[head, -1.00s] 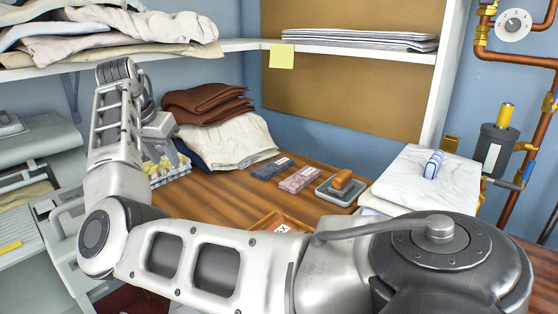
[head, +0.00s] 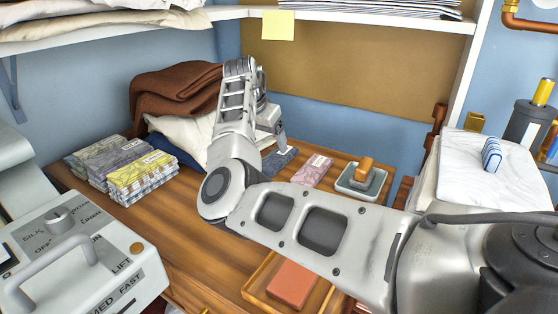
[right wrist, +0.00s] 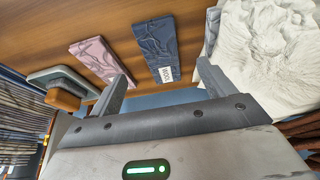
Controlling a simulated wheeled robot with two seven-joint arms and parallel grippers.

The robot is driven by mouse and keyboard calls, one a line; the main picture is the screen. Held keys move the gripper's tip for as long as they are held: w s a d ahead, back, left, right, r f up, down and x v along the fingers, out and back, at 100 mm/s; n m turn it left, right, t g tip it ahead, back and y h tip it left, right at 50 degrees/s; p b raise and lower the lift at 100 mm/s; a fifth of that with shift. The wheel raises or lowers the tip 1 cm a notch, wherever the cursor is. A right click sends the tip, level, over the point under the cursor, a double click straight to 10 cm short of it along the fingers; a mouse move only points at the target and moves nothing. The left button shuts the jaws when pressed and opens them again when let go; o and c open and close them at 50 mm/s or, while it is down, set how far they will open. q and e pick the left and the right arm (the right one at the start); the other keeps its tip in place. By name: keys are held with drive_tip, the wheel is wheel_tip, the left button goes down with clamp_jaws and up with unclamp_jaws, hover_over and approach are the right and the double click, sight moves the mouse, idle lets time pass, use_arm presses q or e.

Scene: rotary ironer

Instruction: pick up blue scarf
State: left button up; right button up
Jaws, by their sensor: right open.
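The blue scarf (head: 281,160) is a dark blue folded piece with a white label, flat on the wooden table. In the head view it is partly hidden by my right gripper (head: 277,139). In the right wrist view the blue scarf (right wrist: 156,45) lies just beyond and between the open fingers of my right gripper (right wrist: 161,74), its labelled end nearest. The fingers are empty and no contact shows. My left gripper is not in view.
A mauve folded scarf (head: 313,169) lies right of the blue one, then a grey tray with a wooden-handled block (head: 363,170). White cloth (right wrist: 262,50) is close by the right finger. Patterned stacks (head: 128,167), an ironer panel (head: 80,255) and a wooden tray (head: 256,290) stand nearer.

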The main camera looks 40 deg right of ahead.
sight(273, 160)
drive_tip(key=x, duration=0.7)
drive_tip(key=shift+d+f+b, duration=0.15)
drive_tip(key=shift+b, duration=0.15)
drive_tip(key=c, duration=1.1)
